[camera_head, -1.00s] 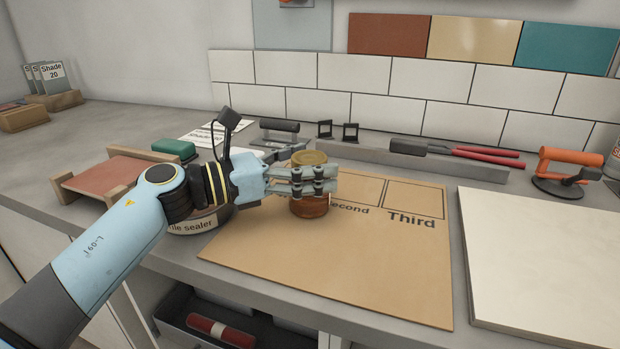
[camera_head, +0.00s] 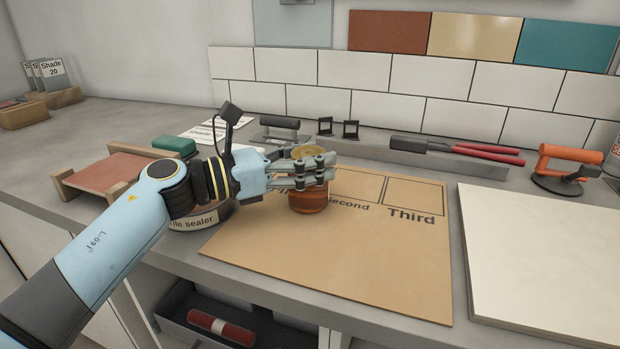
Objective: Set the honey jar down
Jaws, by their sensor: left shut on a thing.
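The honey jar (camera_head: 309,200) is amber-brown with a gold lid. It is upright over the back left part of the tan board (camera_head: 330,262), which has outlined boxes and the words "Second" and "Third". My left gripper (camera_head: 318,172) comes in from the left and is shut on the jar around its upper part. The fingers hide the jar's middle. I cannot tell whether its base touches the board. The jar and gripper cover the left part of the board's printing. My right gripper is not in view.
A tile sealer tin (camera_head: 195,222) is partly hidden beside my left wrist. A large pale slab (camera_head: 545,255) lies to the right. The front of the board is clear.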

